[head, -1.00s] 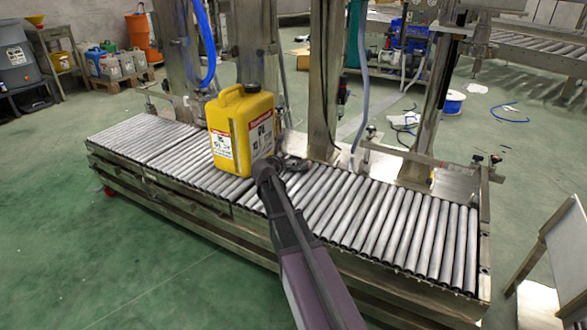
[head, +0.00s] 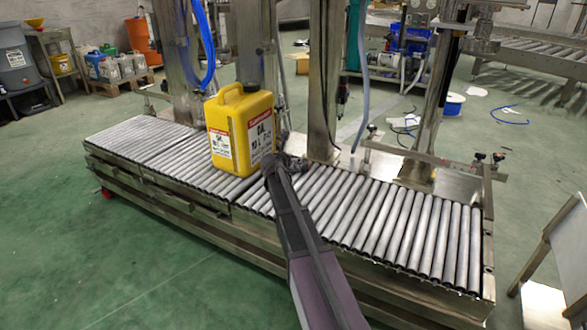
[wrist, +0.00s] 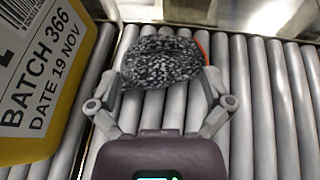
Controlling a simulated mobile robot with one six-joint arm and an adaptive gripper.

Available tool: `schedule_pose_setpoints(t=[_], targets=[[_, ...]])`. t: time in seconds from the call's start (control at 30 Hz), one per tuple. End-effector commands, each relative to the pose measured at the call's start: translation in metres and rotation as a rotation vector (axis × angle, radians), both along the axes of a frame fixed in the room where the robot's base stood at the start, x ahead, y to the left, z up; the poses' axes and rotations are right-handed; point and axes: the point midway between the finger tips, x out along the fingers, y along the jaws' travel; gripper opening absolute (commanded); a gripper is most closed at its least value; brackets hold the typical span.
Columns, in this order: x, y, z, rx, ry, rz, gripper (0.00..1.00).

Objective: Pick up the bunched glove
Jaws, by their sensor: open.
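The bunched glove (wrist: 162,60) is a speckled black-and-grey lump with a bit of orange at its right edge. In the wrist view it lies on the metal rollers. My gripper (wrist: 160,92) is open, with one finger at each side of the glove's near part; I cannot tell whether the fingers touch it. In the head view my gripper (head: 284,163) is beside the yellow jug, and the glove is mostly hidden or too small to make out there.
A yellow jug (head: 232,128) stands upright on the roller conveyor (head: 400,225), close on the left; its labelled side (wrist: 45,75) shows in the wrist view. Steel posts (head: 322,80) rise behind the rollers. The rollers to the right are clear.

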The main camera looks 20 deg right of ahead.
Motion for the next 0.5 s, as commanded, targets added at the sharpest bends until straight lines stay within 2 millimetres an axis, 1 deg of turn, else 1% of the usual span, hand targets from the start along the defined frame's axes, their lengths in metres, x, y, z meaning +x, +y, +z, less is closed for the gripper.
schedule_pose_setpoints(t=[0.03, 0.13, 0.5], targets=[[0.0053, -0.0039, -0.0038, 0.001, -0.001, 0.0, 1.0], [0.0087, -0.008, -0.0052, 0.0, 0.0, 0.0, 1.0], [0.0093, -0.0092, -0.0051, 0.0, 0.0, 0.0, 1.0]])
